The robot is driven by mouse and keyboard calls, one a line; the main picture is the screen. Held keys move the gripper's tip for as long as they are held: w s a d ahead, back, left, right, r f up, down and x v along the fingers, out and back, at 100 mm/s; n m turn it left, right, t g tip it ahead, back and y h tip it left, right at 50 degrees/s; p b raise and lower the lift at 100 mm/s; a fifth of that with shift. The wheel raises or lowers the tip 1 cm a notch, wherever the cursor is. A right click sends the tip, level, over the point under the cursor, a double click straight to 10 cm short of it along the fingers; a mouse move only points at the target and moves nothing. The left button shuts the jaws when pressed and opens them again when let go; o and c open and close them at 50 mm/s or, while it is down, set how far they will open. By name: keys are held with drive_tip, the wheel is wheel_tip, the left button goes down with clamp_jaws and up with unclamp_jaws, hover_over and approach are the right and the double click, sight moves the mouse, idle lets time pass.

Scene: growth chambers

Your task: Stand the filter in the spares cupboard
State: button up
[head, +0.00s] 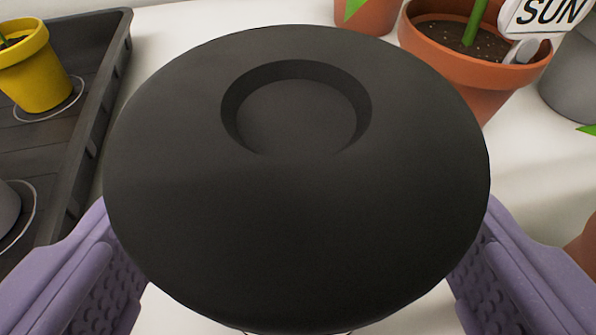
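A large round black lid-like top with a shallow round recess, which I take to be the filter (300,200), fills the middle of the head view. My gripper's (297,225) two purple fingers lie to its left and right, with their dotted inner pads partly showing. The black top hides the fingertips and whatever is below it, so I cannot tell whether the fingers press on it. The spares cupboard is not in view.
A dark tray (88,120) at left holds a yellow pot (35,75) and a grey item (8,208). Terracotta pots (485,95) stand at the back, one with a SUN sign (545,14). A grey pot (575,75) is at far right. White tabletop (545,150) shows at right.

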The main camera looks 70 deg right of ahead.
drive_tip(key=x, duration=0.3)
drive_tip(key=shift+f+b, duration=0.15)
drive_tip(key=shift+b, duration=0.25)
drive_tip(key=shift+a, duration=0.1)
drive_tip(key=c, duration=1.3)
drive_tip(key=shift+o, duration=0.2)
drive_tip(key=shift+r, duration=0.2)
